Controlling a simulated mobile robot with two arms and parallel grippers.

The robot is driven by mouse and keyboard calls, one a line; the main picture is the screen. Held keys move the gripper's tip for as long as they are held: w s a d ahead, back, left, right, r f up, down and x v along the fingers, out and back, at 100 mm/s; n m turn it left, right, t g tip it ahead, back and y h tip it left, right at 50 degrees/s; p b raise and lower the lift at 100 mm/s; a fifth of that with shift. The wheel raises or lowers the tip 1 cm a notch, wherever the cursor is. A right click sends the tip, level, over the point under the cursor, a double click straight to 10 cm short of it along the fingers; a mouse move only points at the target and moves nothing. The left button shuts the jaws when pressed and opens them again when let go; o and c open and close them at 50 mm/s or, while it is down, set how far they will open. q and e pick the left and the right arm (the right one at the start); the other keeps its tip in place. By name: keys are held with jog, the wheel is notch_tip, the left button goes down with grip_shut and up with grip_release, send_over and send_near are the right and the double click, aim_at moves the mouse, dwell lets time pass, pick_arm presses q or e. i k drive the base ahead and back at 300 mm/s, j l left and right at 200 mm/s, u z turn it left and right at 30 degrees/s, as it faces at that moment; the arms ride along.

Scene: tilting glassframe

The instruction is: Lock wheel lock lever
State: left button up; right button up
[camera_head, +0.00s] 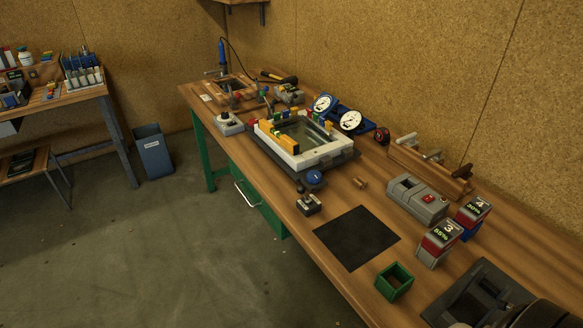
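A white tilting glass frame (321,156) with a pale glass pane sits on a dark base in the middle of the workbench. Yellow, red, green and blue blocks line its edges. A round blue knob or wheel (314,178) is at its near end, with small dark parts beside it. I cannot make out for certain which part is the wheel lock lever, or whether it is locked. Neither of my grippers shows in this view.
The wooden workbench (345,271) also holds a black mat (356,238), a green open box (394,281), a grey box with a red switch (418,199), two numbered blocks and gauges. A blue bin (153,151) stands on the floor. Open floor lies left of the bench.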

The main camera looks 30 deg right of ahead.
aim_at(301, 188)
jog(key=i, duration=0.45)
jog(key=z, duration=1.6)
